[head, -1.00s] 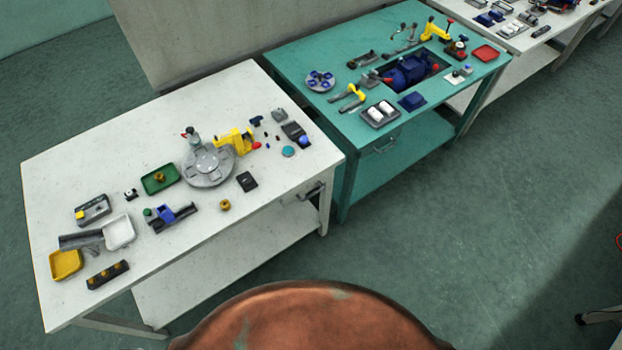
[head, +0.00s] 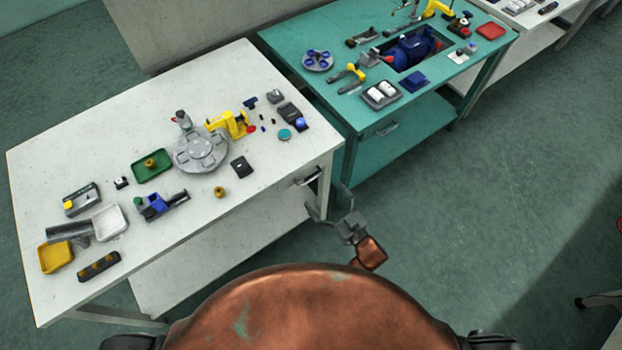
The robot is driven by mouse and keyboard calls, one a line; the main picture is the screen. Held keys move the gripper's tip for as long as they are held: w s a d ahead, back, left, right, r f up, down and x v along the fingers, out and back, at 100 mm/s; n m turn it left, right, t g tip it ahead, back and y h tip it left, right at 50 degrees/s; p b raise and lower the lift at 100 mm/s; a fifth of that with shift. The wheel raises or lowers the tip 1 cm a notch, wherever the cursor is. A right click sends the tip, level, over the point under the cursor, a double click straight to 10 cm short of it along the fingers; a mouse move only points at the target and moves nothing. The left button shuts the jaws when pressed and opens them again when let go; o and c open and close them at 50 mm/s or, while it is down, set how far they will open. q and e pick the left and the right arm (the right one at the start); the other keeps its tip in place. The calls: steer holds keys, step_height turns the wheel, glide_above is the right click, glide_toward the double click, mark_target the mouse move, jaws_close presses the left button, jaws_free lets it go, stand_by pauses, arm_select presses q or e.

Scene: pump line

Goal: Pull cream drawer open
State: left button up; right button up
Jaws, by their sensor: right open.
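The cream drawer (head: 300,183) sits under the right end of the cream-white table, and it looks shut. Its dark bar handle (head: 308,177) sticks out from the front toward the floor side. My right gripper (head: 328,199) is open and empty, with its fingers spread just below and to the right of the handle in the picture. A gap shows between the fingers and the handle; I cannot tell the depth exactly. My left gripper is not in view.
The cream-white table (head: 260,100) carries a round grey fixture (head: 201,150), trays and small parts. A teal table (head: 330,35) with its own drawer handle (head: 386,128) stands close beyond it.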

mark_target(311, 179)
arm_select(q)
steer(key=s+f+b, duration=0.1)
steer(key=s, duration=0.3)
arm_select(e)
steer(key=x, duration=0.7)
steer(key=shift+w+a+r, duration=0.15)
steer(key=shift+w+a, duration=0.05)
steer(key=shift+a, duration=0.1)
steer(key=c, duration=1.7)
arm_select(q)
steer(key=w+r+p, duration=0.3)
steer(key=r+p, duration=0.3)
steer(key=p, duration=0.1)
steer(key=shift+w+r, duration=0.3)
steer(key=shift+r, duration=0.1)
arm_select(e)
steer(key=v, duration=1.6)
steer(key=o, duration=1.7)
